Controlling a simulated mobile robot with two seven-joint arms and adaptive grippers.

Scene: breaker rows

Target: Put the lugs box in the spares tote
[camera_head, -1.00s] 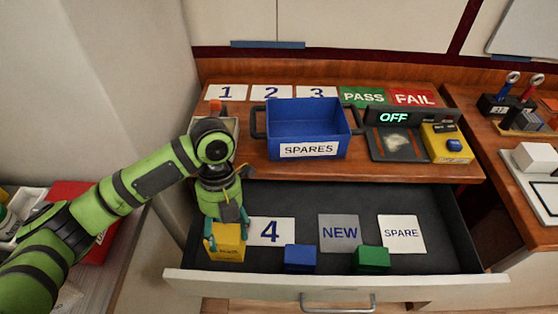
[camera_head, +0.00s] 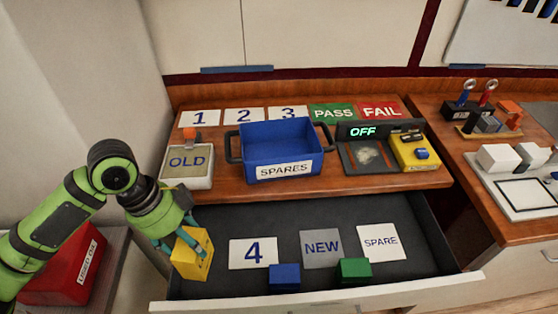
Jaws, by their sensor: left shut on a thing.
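A yellow box (camera_head: 194,256) is at the left end of the open drawer (camera_head: 225,284). It looks tilted, and any lettering on it is too small to read, so I cannot confirm it is the lugs box. My left gripper (camera_head: 181,240) is shut on this box from above left. I cannot tell how far the box is above the drawer floor. The blue spares tote (camera_head: 281,146), labelled SPARES, stands on the wooden worktop behind the drawer, open and apparently empty, with dark handles at its sides. My right gripper is out of view.
A blue block (camera_head: 284,277) and a green block (camera_head: 354,271) sit in the drawer near cards marked 4, NEW and SPARE. An OLD tray (camera_head: 187,167) stands left of the tote. A tester (camera_head: 370,157) reading OFF and a yellow unit (camera_head: 415,152) stand to its right.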

